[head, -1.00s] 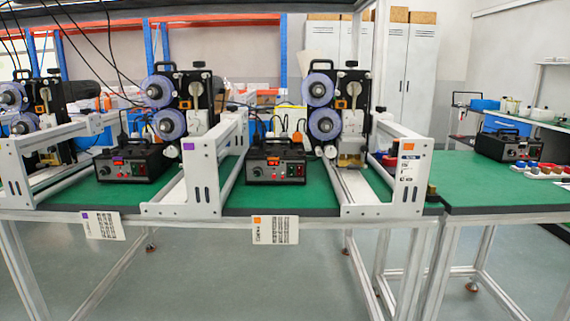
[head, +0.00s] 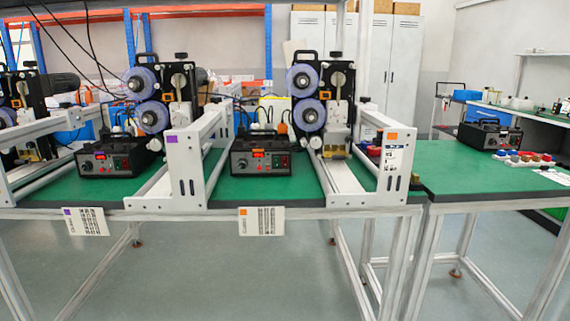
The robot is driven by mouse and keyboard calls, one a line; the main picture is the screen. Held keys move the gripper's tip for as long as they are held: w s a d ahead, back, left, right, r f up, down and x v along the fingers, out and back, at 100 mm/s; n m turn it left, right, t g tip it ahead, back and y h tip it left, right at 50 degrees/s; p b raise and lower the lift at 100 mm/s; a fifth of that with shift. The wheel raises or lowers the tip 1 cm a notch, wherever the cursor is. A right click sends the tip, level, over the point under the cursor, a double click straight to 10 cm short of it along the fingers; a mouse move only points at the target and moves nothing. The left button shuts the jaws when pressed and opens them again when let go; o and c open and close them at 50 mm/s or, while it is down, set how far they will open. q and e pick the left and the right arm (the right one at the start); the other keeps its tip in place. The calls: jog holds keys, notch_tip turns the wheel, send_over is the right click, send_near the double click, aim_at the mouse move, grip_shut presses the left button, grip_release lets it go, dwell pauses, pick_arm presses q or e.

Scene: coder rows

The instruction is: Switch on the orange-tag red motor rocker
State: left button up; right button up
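A black control box (head: 261,157) with a carrying handle stands on the green bench top, in the middle of the head view. An orange tag (head: 392,136) is on the white frame end right of this box, and another orange tag (head: 247,211) is on the label card below the bench edge. Neither of my grippers is in view.
A similar control box (head: 115,158) stands left, by a frame with a purple tag (head: 173,140). Machines with purple reels (head: 306,115) stand behind. White frames (head: 350,185) flank the middle box. Another box (head: 489,135) sits on the right bench. The floor in front is clear.

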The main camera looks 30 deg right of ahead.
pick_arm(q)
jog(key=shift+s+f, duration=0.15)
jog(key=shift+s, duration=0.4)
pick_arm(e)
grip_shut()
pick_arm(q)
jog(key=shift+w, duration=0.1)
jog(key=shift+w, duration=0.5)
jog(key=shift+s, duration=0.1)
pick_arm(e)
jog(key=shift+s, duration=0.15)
